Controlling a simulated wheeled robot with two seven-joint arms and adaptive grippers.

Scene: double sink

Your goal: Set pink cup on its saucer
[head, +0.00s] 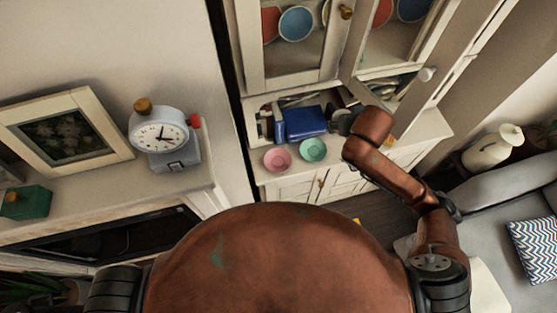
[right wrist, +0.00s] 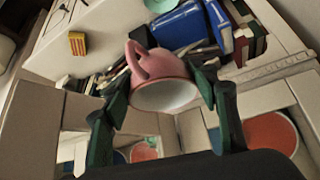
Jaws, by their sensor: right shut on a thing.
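The pink cup (right wrist: 165,70) is between the two dark fingers of my right gripper (right wrist: 165,88) in the right wrist view. The gripper is shut on it. The cup's pale open mouth faces the wrist camera and its handle points up and left. A pink saucer (head: 277,160) lies empty at the front edge of the counter, left of the gripper. A green saucer (head: 313,149) lies beside it. My left gripper is not in view.
A blue box (head: 304,121) and books stand behind the saucers. Glass-door cupboards (head: 298,42) with dishes are above, one door (head: 440,70) open. A clock (head: 160,130) stands on the shelf at left. A striped yellow-red box (right wrist: 77,43) shows in the wrist view.

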